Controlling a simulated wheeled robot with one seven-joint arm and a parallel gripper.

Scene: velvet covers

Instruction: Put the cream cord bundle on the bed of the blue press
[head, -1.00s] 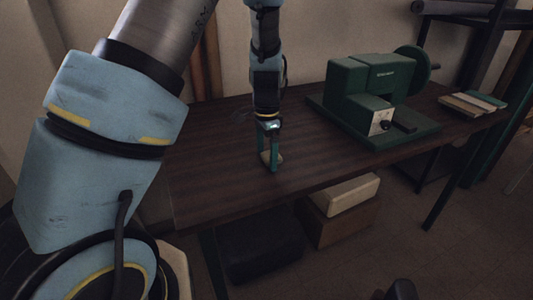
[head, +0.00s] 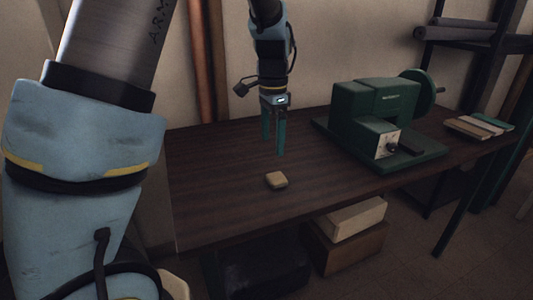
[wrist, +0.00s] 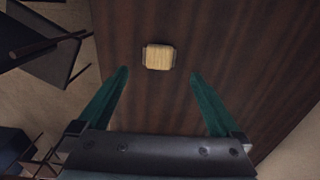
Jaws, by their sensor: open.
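The cream cord bundle (head: 276,180) lies on the dark wooden table, left of the press; it is a small, pale, rounded block. In the wrist view the bundle (wrist: 159,57) shows ribbed cord with a darker edge at each side, just beyond the fingertips. My gripper (head: 274,147) is open and empty, its two green fingers pointing down above and slightly behind the bundle, apart from it. The press (head: 375,112) looks dark green rather than blue, with a handwheel at its right. Its flat base (head: 428,163) extends to the front and right; nothing lies on the visible part.
The table (head: 220,208) is clear around the bundle. Several flat coloured swatches (head: 474,128) lie at its right end. A shelf rack with dark rolls (head: 455,33) stands behind on the right. Boxes (head: 350,220) sit below the table.

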